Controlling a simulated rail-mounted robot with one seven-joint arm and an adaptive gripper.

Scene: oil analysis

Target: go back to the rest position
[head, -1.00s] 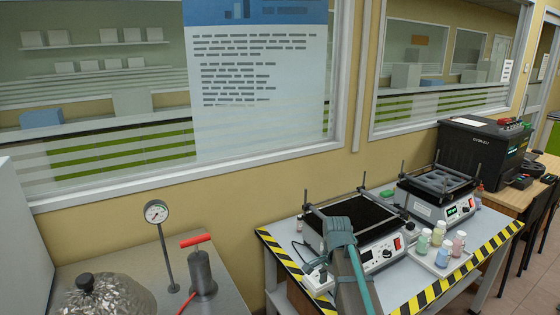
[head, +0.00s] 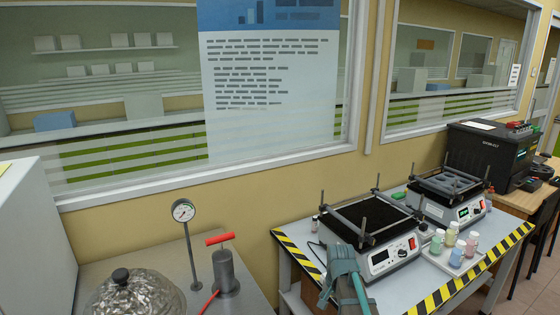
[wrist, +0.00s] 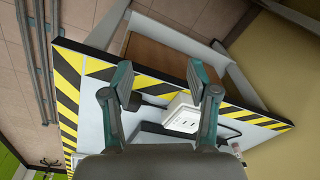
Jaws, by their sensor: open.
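My gripper (wrist: 167,85) is open and empty in the wrist view, its two teal-grey fingers spread apart. Past the fingers lie the striped edge of the table (wrist: 130,66) and a white socket block (wrist: 183,114). In the head view my arm and gripper come in at the bottom, in front of the table's left part; the fingertips there are too small to tell apart.
On the striped table (head: 405,282) stand two shaker devices (head: 380,262) (head: 468,210) and a tray with several capped bottles (head: 472,245). A gauge (head: 184,211), a red-handled pump (head: 222,268) and a glass vessel (head: 135,297) stand at left. A black machine (head: 480,152) stands at right.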

